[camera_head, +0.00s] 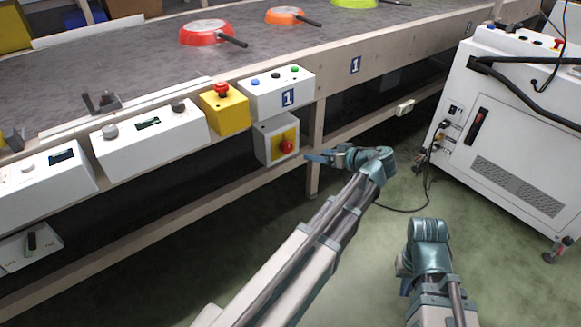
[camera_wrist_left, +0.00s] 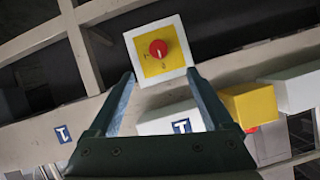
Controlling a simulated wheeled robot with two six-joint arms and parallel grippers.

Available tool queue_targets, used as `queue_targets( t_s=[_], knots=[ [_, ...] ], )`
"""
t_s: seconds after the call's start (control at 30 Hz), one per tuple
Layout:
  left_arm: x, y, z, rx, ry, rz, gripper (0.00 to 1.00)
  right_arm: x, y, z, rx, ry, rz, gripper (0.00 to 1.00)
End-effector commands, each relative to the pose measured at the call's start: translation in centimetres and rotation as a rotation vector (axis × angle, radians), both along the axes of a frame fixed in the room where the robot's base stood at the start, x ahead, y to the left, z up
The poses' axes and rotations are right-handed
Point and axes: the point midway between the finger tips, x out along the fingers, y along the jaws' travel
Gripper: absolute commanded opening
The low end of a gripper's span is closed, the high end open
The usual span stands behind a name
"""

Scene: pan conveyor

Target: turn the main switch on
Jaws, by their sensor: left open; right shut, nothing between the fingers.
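The main switch is a red rotary knob (camera_head: 287,146) on a yellow plate, on the front of a grey box (camera_head: 266,150) fixed under the conveyor edge. In the left wrist view the knob (camera_wrist_left: 158,49) is seen face on, with its white box beyond the fingertips. My left gripper (camera_head: 318,157) is open and empty, just right of the switch and apart from it. In the left wrist view the two fingers (camera_wrist_left: 160,76) stand apart below the knob, roughly centred on it. My right gripper (camera_head: 402,265) is low at right over the floor, its fingers mostly hidden.
A yellow box with a red emergency button (camera_head: 221,91) and a white button panel (camera_head: 277,92) sit just above the switch. A wooden leg (camera_head: 316,130) stands behind my left gripper. Pans (camera_head: 207,33) lie on the belt. A white wheeled cabinet (camera_head: 515,120) stands at right.

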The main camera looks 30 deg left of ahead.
Motion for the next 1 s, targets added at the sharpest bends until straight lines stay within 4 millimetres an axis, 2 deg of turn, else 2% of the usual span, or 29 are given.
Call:
queue_targets(
  t_s=[0.03, 0.1, 0.53, 0.67, 1.0],
  knots=[
    [0.5, 0.4, -1.4, 0.014, -0.026, 0.011, 0.84, 0.0, 0.0, -1.8, 0.0, 0.0, 0.0, 0.0],
    [0.8, 0.9, -1.6, 0.027, -0.055, 0.023, 0.84, 0.0, 0.0, -2.4, 0.0, 0.0, 0.001, 0.0],
    [1.4, 2.2, -1.9, 0.045, -0.092, 0.038, 0.84, 0.0, 0.0, -3.3, 0.0, 0.0, 0.0, 0.0],
    [2.0, 4.0, -2.9, 0.045, -0.09, 0.04, 0.84, 0.0, 0.0, -4.3, 0.0, 0.0, -0.002, 0.0],
    [3.9, 10.1, -5.5, 0.045, -0.09, 0.04, 0.84, 0.0, 0.0, -6.9, 0.0, -0.001, -0.008, 0.0]
  ],
)
